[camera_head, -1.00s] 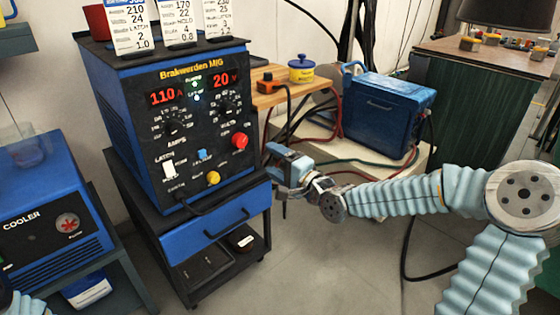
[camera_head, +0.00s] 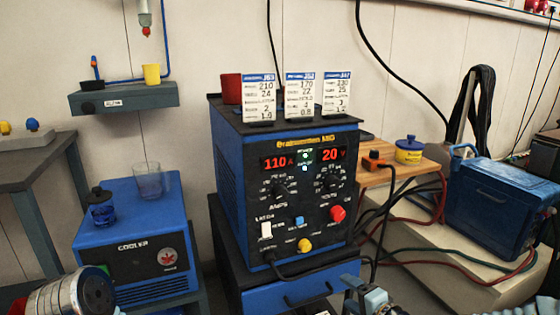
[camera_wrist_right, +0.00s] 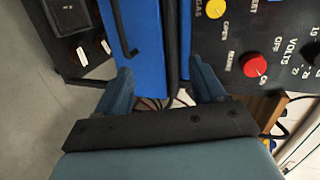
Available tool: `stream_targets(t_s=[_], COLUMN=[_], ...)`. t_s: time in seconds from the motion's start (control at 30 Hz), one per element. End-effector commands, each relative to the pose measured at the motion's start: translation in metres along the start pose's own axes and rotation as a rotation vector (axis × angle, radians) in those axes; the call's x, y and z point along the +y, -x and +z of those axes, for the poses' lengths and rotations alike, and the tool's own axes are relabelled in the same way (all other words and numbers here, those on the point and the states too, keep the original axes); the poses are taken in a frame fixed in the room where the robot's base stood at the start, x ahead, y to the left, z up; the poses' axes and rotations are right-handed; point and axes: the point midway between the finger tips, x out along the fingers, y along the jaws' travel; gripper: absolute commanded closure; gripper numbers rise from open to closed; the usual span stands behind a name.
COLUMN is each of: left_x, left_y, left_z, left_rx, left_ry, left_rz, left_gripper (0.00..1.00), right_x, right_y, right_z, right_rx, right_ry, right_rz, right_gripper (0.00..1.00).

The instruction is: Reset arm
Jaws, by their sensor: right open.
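My right gripper (camera_head: 364,294) shows at the bottom edge in the head view, in front of the welder's lower right corner. In the right wrist view (camera_wrist_right: 164,84) its two blue fingers are spread apart with nothing held between them. Behind them are the blue drawer front and the welder panel's lower edge; I cannot tell any contact. A metal-ended part of my left arm (camera_head: 75,293) shows at the bottom left of the head view; its gripper is out of view.
The welder (camera_head: 230,150) stands on a cart with a blue drawer (camera_head: 285,293). Its red knob (camera_wrist_right: 255,66) is close to my right gripper. The cooler (camera_head: 135,220) is at left. Cables and a blue case (camera_head: 500,205) lie at right.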

Motion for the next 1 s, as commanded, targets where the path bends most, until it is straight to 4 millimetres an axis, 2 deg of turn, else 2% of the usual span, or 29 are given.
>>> stream_targets(t_s=[0.03,0.1,0.17,0.2,0.3,0.4,0.5,0.6,1.0], left_x=[0.003,0.005,0.006,0.007,0.010,0.012,0.013,0.013,0.013], left_y=[0.005,0.007,0.010,0.011,0.014,0.016,0.017,0.018,0.017], left_z=[0.000,0.001,0.002,0.002,0.003,0.003,0.004,0.004,0.004], left_rx=[-0.001,-0.003,-0.004,-0.005,-0.008,-0.009,-0.010,-0.011,-0.011], left_ry=[-0.001,-0.002,-0.004,-0.004,-0.006,-0.007,-0.008,-0.009,-0.009], left_rz=[0.001,0.003,0.004,0.004,0.006,0.008,0.009,0.009,0.009], left_gripper=[0.57,0.57,0.57,0.57,0.57,0.57,0.57,0.57,0.57], right_x=[0.030,0.080,0.121,0.148,0.205,0.248,0.273,0.285,0.287], right_y=[-0.008,-0.011,-0.007,0.001,0.027,0.059,0.083,0.095,0.096], right_z=[0.031,0.069,0.101,0.122,0.162,0.185,0.195,0.197,0.197], right_rx=[-0.067,-0.158,-0.247,-0.311,-0.467,-0.601,-0.692,-0.736,-0.742], right_ry=[0.033,0.108,0.184,0.239,0.380,0.506,0.594,0.638,0.646], right_rz=[0.087,0.220,0.331,0.401,0.559,0.681,0.759,0.796,0.801], right_gripper=[0.31,0.31,0.31,0.31,0.31,0.31,0.31,0.31,0.31])
